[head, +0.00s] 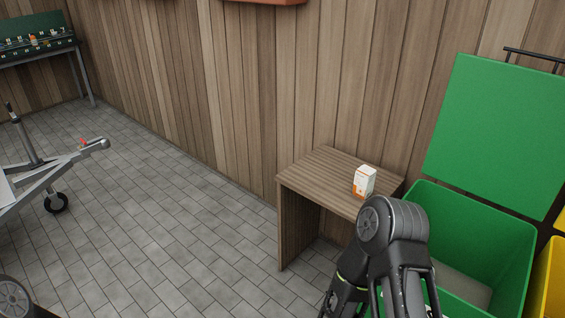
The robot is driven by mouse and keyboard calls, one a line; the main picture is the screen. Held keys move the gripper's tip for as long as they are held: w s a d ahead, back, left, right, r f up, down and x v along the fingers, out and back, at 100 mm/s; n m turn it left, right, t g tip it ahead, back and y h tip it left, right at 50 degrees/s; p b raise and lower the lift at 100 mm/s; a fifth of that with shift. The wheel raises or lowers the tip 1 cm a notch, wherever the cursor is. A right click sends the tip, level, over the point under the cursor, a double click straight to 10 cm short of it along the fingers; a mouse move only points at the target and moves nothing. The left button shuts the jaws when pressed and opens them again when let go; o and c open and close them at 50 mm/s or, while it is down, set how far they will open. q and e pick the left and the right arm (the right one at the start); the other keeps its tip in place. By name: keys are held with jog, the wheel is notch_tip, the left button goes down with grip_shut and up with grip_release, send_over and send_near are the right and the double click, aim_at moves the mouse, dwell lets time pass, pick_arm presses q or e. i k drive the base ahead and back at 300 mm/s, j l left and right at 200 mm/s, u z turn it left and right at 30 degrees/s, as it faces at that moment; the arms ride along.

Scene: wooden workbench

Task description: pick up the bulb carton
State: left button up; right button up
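The bulb carton (364,181) is a small white box with orange markings. It stands upright on the wooden workbench (325,167), toward the bench's right part. My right arm rises in front of the bench's near right corner, just below the carton in the picture, and hides part of the bench. No fingers of my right gripper can be made out. Only a bit of my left arm shows at the bottom left corner, and my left gripper is out of the picture. Nothing is seen touching the carton except the bench top.
An open green bin (470,225) with its lid raised stands right of the bench, with a yellow bin (550,280) beyond. A plank wall (245,90) runs behind. A metal trailer frame (45,180) is at left. The paved floor (170,210) between is clear.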

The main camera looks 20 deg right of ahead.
aim_at(365, 175)
jog(key=i+j+u, duration=0.1)
jog(key=i+u, duration=0.2)
jog(key=i, duration=0.2)
jog(key=i+u, duration=0.35)
jog(key=i, duration=0.15)
jog(key=i+z, duration=0.45)
jog(key=i+j+z, duration=0.15)
jog(key=i+z, duration=0.15)
jog(key=z, duration=0.15)
jog(key=i+z, duration=0.15)
jog(key=z, duration=0.25)
jog(key=i+z, duration=0.1)
jog(key=z, duration=0.35)
jog(key=i+j+z, duration=0.1)
jog(key=z, duration=0.3)
jog(key=i+j+z, duration=0.1)
jog(key=z, duration=0.3)
jog(key=j+z, duration=0.3)
jog(key=z, duration=0.15)
jog(key=i+j+z, duration=0.1)
jog(key=z, duration=0.3)
jog(key=i+j+z, duration=0.1)
jog(key=j+z, duration=0.55)
jog(key=z, duration=0.2)
jog(key=j+z, duration=0.65)
jog(key=z, duration=0.15)
